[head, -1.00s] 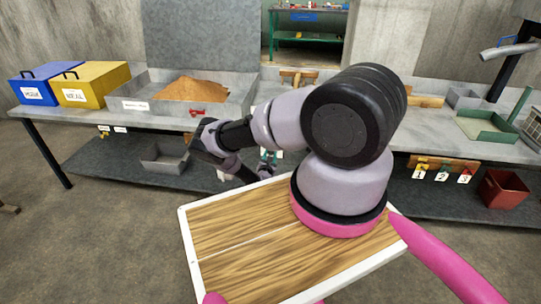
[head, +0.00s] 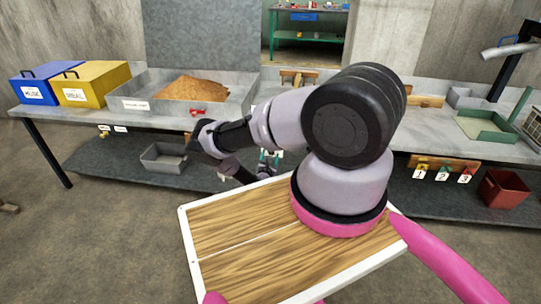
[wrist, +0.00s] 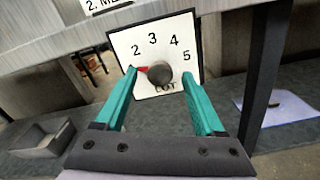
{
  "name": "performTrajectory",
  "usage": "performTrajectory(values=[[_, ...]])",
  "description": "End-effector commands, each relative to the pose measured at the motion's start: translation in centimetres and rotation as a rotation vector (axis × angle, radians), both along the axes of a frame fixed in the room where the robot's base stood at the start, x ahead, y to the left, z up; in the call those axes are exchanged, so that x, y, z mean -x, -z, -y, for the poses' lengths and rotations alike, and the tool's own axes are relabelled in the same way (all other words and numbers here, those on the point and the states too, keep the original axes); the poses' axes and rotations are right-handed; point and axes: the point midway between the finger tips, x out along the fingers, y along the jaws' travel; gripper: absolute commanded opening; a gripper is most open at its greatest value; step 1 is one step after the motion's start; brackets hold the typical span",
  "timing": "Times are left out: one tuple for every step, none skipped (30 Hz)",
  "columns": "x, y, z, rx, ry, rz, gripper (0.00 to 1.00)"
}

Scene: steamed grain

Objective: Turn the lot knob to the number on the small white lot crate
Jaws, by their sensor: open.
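The lot knob (wrist: 160,73) is a dark round knob on a white dial plate (wrist: 152,52) marked LOT, in the wrist view. The numbers 2, 3, 4 and 5 show on it. Its red pointer is turned to the left, below the 2, toward a spot covered by my left finger. My gripper (wrist: 158,76) is open, its teal fingers on either side of the knob; I cannot tell whether they touch it. In the head view my arm hides the knob. I cannot make out the small white lot crate in either view.
A grain tray (head: 240,104) and blue (head: 36,78) and yellow (head: 100,75) bins stand on the counter. A grey bin (head: 160,165) sits on the lower shelf. At right are numbered tags (head: 442,175) and a red bin (head: 503,188). A table leg (wrist: 258,80) stands right of the dial.

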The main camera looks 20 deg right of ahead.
Motion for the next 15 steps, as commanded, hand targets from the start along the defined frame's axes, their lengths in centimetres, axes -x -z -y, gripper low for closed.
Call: performTrajectory(values=[[0.7,0.0,-0.6,0.002,-0.002,-0.002,0.71],[1.2,0.0,-0.9,0.004,-0.003,-0.004,0.71],[1.9,0.0,-1.4,0.001,-0.004,-0.003,0.71],[2.4,0.0,-1.8,0.001,-0.003,-0.003,0.71],[2.9,0.0,-2.1,0.002,-0.003,-0.004,0.71],[3.7,0.0,-2.6,0.003,-0.005,-0.004,0.71],[4.2,0.0,-3.0,0.002,-0.004,-0.004,0.71],[4.6,0.1,-3.3,0.001,-0.004,-0.003,0.71],[5.3,0.0,-3.7,0.002,-0.004,-0.004,0.71],[5.7,0.0,-3.9,0.003,-0.003,-0.003,0.71],[6.1,0.0,-4.2,0.002,-0.003,-0.003,0.71],[6.6,0.1,-4.5,0.001,-0.003,-0.003,0.71],[6.9,0.1,-4.7,0.002,-0.003,-0.003,0.71],[7.1,0.0,-4.9,0.002,-0.003,-0.003,0.71],[7.4,0.0,-5.1,0.001,-0.002,-0.001,0.71]])
